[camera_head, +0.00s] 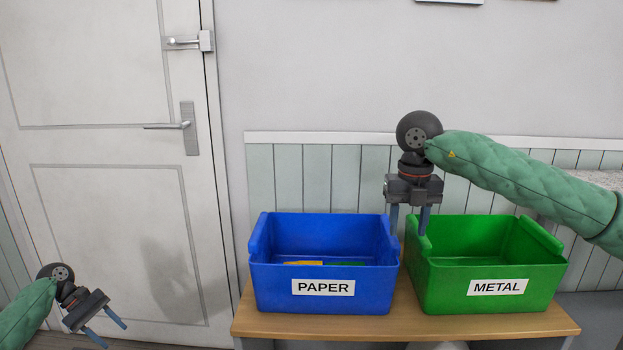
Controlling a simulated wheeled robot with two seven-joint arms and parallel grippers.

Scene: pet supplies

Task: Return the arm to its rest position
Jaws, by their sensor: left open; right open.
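My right gripper (409,220) points straight down above the gap between the blue bin (270,285) and the green bin (440,292). Its fingers are apart with nothing between them, and the arm comes in from the right in a green sleeve. My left gripper (110,334) is low at the left, in front of the door, open and empty, its fingers pointing down and to the right.
The blue bin, labelled PAPER, holds a yellow item (303,263) and a green item (345,264). The green bin, labelled METAL, shows no contents; its floor is partly hidden. Both stand on a wooden table (385,325). A white door (100,150) is behind my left arm.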

